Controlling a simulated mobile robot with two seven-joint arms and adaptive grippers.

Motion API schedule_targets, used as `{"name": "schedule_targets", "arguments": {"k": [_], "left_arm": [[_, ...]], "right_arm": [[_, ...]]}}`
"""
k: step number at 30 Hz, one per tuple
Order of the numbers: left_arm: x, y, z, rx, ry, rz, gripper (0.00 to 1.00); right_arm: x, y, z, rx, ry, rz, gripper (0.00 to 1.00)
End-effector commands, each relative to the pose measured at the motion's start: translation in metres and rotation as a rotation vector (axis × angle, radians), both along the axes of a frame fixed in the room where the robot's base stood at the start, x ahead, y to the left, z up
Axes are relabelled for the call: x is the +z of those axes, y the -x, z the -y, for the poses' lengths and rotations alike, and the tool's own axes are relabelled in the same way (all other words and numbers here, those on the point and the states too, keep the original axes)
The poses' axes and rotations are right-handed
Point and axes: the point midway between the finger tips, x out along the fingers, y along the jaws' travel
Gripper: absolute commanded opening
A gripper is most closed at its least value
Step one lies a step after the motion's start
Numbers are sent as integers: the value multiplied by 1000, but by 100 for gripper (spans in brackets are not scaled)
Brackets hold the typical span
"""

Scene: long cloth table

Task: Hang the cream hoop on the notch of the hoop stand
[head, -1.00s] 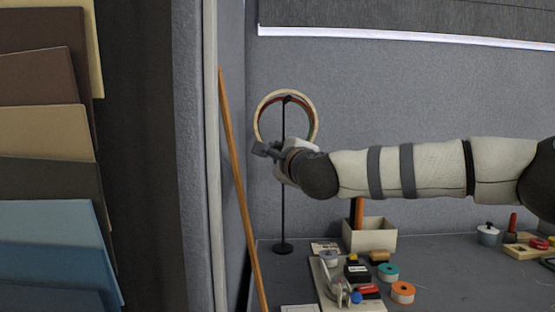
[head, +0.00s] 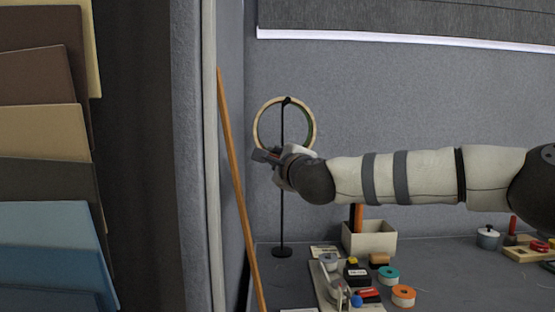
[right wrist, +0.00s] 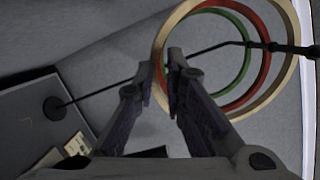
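The hoop stand is a thin black post (head: 282,200) on a round base (head: 282,252), at the table's left end in the head view. The cream hoop (head: 259,115) is upright around the stand's top, and its far part crosses the stand's top arm in the right wrist view (right wrist: 293,80). Whether it rests in the notch I cannot tell. A red hoop (right wrist: 262,85) and a green hoop (right wrist: 243,70) show inside its outline at the arm. My right gripper (right wrist: 161,72) is closed about the cream hoop's near rim. My left gripper is out of view.
A cream box (head: 370,240) stands right of the post. A grey tray with tools, tape rolls (head: 403,295) and a small pot (head: 487,237) lie further along the table. A wooden pole (head: 236,180) leans left of the stand, beside a partition edge.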

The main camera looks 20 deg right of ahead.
Motion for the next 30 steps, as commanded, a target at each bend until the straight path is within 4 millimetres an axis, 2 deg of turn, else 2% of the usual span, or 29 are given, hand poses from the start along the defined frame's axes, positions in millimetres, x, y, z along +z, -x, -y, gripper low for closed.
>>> {"name": "schedule_targets", "arguments": {"k": [12,14,24,30], "left_arm": [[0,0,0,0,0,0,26],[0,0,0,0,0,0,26],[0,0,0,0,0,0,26],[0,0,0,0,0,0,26]], "right_arm": [[0,5,0,0,-1,0,30],[0,14,0,1,-1,-1,30],[-1,99,-3,2,-1,1,30],[-1,120,-3,0,0,1,30]]}}
